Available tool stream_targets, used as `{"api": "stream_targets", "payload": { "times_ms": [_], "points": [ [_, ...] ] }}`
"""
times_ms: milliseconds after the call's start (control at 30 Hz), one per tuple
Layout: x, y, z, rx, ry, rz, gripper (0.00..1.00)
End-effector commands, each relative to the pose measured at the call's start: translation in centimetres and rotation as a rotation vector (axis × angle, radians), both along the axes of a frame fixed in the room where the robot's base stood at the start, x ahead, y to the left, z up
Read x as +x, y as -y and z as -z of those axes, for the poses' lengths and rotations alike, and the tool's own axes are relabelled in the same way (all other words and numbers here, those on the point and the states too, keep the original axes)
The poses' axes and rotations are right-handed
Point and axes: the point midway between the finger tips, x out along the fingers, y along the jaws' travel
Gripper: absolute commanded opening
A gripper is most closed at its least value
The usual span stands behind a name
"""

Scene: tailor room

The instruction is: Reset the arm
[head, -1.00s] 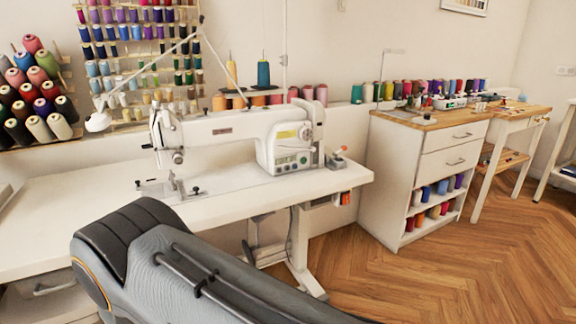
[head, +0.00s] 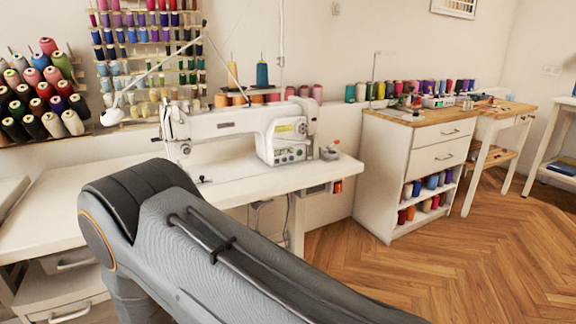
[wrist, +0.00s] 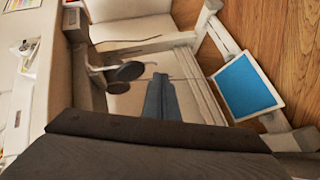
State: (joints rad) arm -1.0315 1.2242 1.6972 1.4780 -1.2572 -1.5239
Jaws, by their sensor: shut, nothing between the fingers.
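My arm (head: 215,235) reaches across the lower middle of the head view, in front of the sewing table, and my gripper is outside that view. In the wrist view my gripper (wrist: 161,88) shows as a narrow grey-blue tip with its fingers together and nothing between them. It points at a pale area with two dark round pads (wrist: 125,72) on rods. I cannot tell how far off these are. A dark part of my arm fills the bottom of the wrist view.
A white sewing machine (head: 240,132) stands on a white table (head: 60,205) behind my arm. A white drawer cabinet (head: 385,175) stands to the right. Open wood floor (head: 470,260) lies at the lower right. A blue panel (wrist: 245,92) in a white frame is right in the wrist view.

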Motion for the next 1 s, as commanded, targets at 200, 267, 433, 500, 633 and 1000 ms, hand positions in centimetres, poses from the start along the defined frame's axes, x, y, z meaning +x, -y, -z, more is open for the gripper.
{"api": "stream_targets", "payload": {
  "times_ms": [200, 267, 433, 500, 633, 1000],
  "points": [
    [2.8, -1.1, -2.6, 0.180, -0.052, -0.038, 0.00],
    [3.6, -1.5, -3.7, 0.245, -0.072, -0.052, 0.00],
    [5.7, -2.3, -7.8, 0.476, -0.167, -0.097, 0.00],
    [6.2, -2.3, -9.9, 0.573, -0.217, -0.113, 0.00],
    [6.0, -1.6, -13.6, 0.728, -0.320, -0.129, 0.00],
    [-0.8, 5.4, -22.5, 0.991, -0.652, -0.056, 0.00]
  ]
}}
